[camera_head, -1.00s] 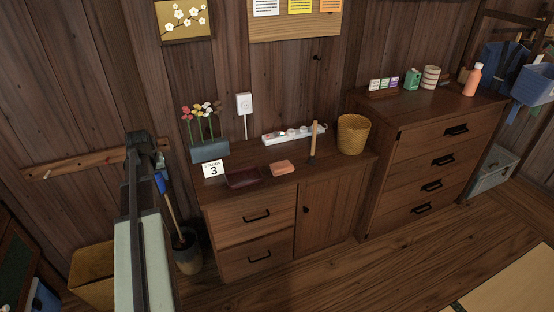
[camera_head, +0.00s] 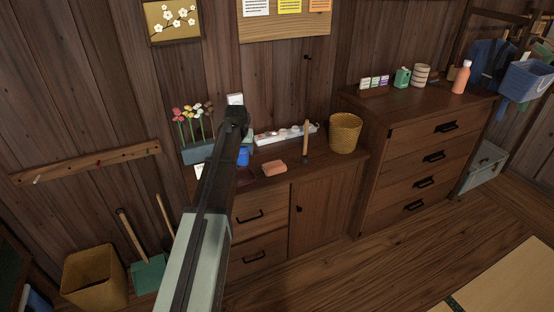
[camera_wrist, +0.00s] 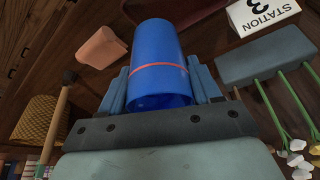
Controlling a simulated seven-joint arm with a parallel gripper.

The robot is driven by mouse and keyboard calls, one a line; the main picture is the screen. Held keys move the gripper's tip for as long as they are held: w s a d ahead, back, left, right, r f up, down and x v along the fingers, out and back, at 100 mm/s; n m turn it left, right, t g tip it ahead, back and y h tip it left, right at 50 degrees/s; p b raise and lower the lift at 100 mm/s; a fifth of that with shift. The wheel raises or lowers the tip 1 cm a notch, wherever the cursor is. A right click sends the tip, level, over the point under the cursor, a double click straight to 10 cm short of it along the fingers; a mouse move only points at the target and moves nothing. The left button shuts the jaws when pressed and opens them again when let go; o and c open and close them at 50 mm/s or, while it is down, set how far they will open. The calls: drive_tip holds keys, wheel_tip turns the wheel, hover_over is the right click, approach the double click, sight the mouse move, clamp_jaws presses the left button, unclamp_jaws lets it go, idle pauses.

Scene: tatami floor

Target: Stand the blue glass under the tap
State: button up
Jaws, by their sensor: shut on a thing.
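The blue glass (camera_wrist: 158,45), with a thin orange band, is between the fingers of my gripper (camera_wrist: 159,76) in the wrist view. The fingers press on it from both sides. In the head view, a bit of the blue glass (camera_head: 243,156) shows beside my gripper (camera_head: 243,148), over the left part of the low cabinet; my arm hides much of that spot. I cannot tell the gap between the glass and the cabinet top. No tap is visible in either view.
On the low cabinet (camera_head: 334,195) are a flower planter (camera_head: 195,153), a white power strip (camera_head: 287,135), an orange-brown block (camera_head: 274,167), an upright wooden-handled tool (camera_head: 306,140) and a wicker basket (camera_head: 345,133). A taller drawer cabinet (camera_head: 425,140) with small items stands to the right.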

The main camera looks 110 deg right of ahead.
drive_tip(key=s+d, duration=0.7)
drive_tip(key=d, duration=0.2)
drive_tip(key=shift+h, duration=0.3)
drive_tip(key=shift+a+f, duration=0.15)
drive_tip(key=shift+f, duration=4.5)
drive_tip(key=shift+f, duration=0.15)
drive_tip(key=o, duration=1.1)
drive_tip(key=shift+o, duration=0.2)
drive_tip(key=v, duration=1.2)
